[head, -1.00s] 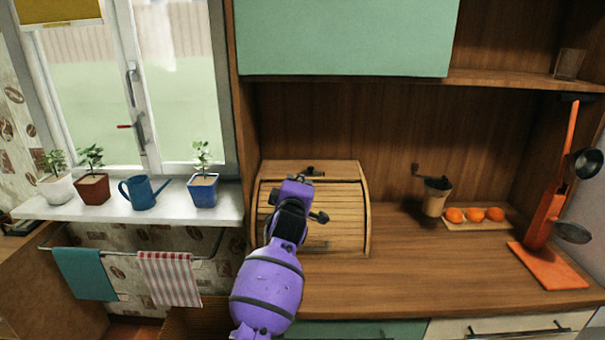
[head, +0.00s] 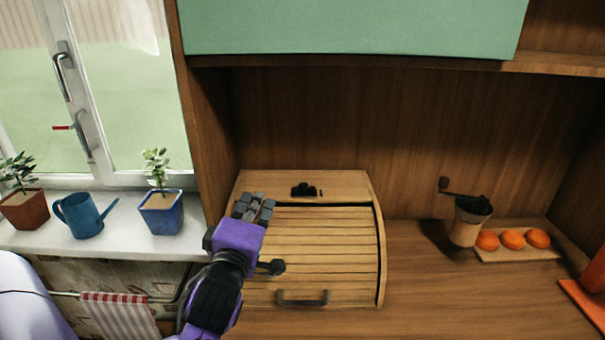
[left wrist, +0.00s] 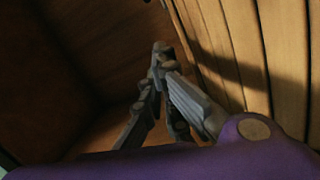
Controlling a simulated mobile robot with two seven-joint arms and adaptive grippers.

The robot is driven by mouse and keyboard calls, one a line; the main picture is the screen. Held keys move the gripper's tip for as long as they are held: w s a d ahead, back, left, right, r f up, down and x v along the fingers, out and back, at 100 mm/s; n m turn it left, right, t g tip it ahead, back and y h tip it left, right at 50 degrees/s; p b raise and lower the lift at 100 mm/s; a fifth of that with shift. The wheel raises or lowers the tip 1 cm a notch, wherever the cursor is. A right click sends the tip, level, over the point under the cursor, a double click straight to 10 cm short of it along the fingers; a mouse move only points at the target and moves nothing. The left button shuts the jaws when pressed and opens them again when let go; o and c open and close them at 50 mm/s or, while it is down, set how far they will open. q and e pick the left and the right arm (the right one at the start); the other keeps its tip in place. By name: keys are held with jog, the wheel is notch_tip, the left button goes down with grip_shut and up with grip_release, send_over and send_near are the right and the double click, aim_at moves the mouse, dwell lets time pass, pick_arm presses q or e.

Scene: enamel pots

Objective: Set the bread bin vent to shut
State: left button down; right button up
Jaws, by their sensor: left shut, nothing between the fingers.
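The wooden bread bin (head: 330,250) stands on the counter with its slatted roll front down and a dark handle low on it. The vent (head: 305,190), a small dark slider in a black slot, is on the bin's top; its knob sits toward the left of the slot. My left gripper (head: 256,203) is shut and empty, over the bin's upper left part, left of the vent and apart from it. In the left wrist view the closed fingers (left wrist: 160,65) are beside the bin's slats (left wrist: 215,50). My right gripper is not in view.
A hand grinder (head: 468,218) and a board with oranges (head: 512,239) stand right of the bin. A blue pot plant (head: 161,213) and a blue watering can (head: 82,214) stand on the sill at left. A green cupboard (head: 350,25) hangs above.

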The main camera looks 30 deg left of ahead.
aim_at(294, 194)
pick_arm(q)
jog(key=shift+r, duration=0.3)
jog(key=shift+w+a+r, duration=0.1)
jog(key=shift+w+r, duration=0.05)
jog(key=shift+w, duration=0.2)
jog(key=p+x, duration=0.1)
jog(key=x, duration=0.7)
jog(key=shift+w+r, duration=0.1)
jog(key=shift+r, duration=0.05)
jog(key=d, duration=0.1)
jog(key=d+f, duration=0.1)
jog(key=shift+w+d, duration=0.25)
jog(key=shift+w, duration=0.15)
jog(key=shift+d+f+p, duration=0.1)
jog(key=shift+d+p, duration=0.2)
jog(key=shift+d, duration=0.2)
jog(key=shift+w+d+f, duration=0.1)
jog(key=shift+w+d, duration=0.25)
jog(key=shift+d, duration=0.25)
jog(key=shift+w+d, duration=0.35)
jog(key=shift+d, duration=0.2)
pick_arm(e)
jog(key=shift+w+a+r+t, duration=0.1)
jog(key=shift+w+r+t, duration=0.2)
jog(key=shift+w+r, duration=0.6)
